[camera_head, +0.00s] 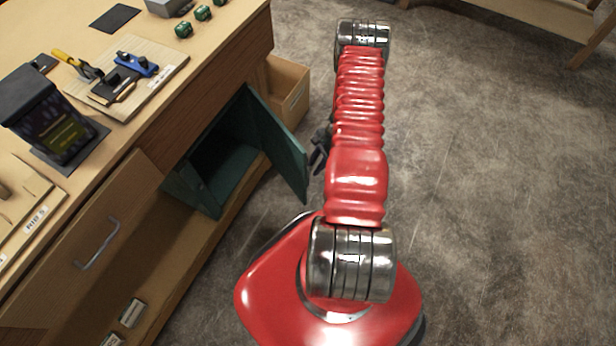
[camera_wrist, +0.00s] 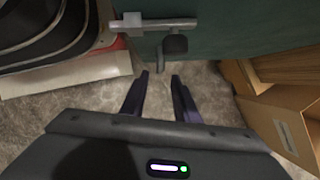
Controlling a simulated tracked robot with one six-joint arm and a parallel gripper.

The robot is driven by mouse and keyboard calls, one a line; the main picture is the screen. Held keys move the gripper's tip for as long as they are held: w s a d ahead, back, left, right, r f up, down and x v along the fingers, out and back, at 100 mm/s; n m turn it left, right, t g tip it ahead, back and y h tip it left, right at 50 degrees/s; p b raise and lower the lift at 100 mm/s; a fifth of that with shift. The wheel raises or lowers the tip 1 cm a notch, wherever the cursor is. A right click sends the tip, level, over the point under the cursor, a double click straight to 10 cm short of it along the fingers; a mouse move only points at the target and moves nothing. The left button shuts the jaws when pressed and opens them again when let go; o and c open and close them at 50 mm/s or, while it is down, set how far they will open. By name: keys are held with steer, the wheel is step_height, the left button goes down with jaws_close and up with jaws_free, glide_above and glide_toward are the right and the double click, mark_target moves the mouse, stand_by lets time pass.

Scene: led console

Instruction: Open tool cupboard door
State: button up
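The green tool cupboard (camera_head: 238,162) is set under the workbench, with its dark inside showing. Its green door (camera_head: 283,150) stands swung outward from the opening. In the wrist view the door (camera_wrist: 240,28) fills the top, with a metal latch handle (camera_wrist: 155,24) across it. My gripper (camera_head: 319,150) is beside the door's outer side, partly hidden behind my red arm. In the wrist view my gripper (camera_wrist: 160,78) has its two dark fingers apart with only floor between them. The fingertips are just below the handle in the picture and do not grip it.
A cardboard-coloured open box or drawer (camera_head: 288,88) is beyond the door; it also shows at right in the wrist view (camera_wrist: 285,115). A closed drawer front with a handle (camera_head: 97,243) is at left. The floor (camera_head: 490,180) to the right is clear.

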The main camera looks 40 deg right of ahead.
steer(key=shift+x, duration=3.8)
jaws_close()
